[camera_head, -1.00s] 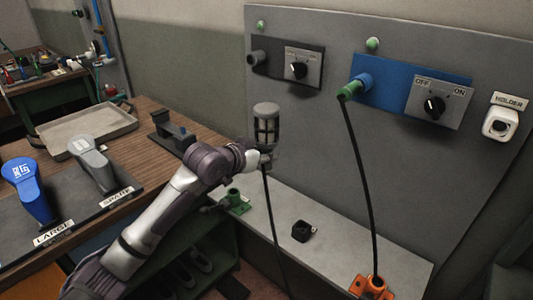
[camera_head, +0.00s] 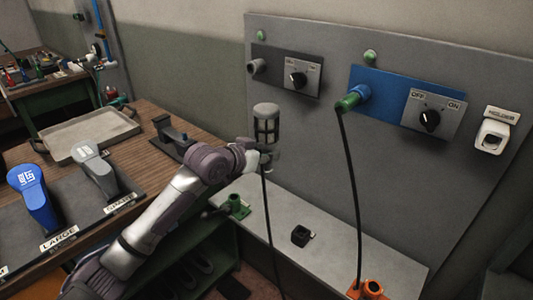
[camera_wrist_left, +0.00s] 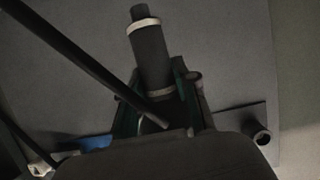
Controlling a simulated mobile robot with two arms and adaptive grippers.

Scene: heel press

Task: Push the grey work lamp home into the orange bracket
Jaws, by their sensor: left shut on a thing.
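The grey work lamp (camera_head: 266,125) is upright in front of the grey panel, its caged head on top. My left gripper (camera_head: 263,158) is shut on it below the head. In the left wrist view, a dark cylinder with pale bands (camera_wrist_left: 150,58), seemingly the lamp's body, lies between the fingers (camera_wrist_left: 158,105). A dark cable hangs below the lamp in the head view. The orange bracket (camera_head: 369,291) is at the bottom edge of the head view, partly cut off, well right of and below the lamp. My right gripper is not in view.
A green bracket (camera_head: 236,206) and a small black part (camera_head: 302,235) are on the pale ledge (camera_head: 335,250). A green plug (camera_head: 349,102) sits at the blue plate, its cable hanging towards the orange bracket. A white holder (camera_head: 493,134) is on the panel at right. A tray (camera_head: 88,140) stands on the wooden bench.

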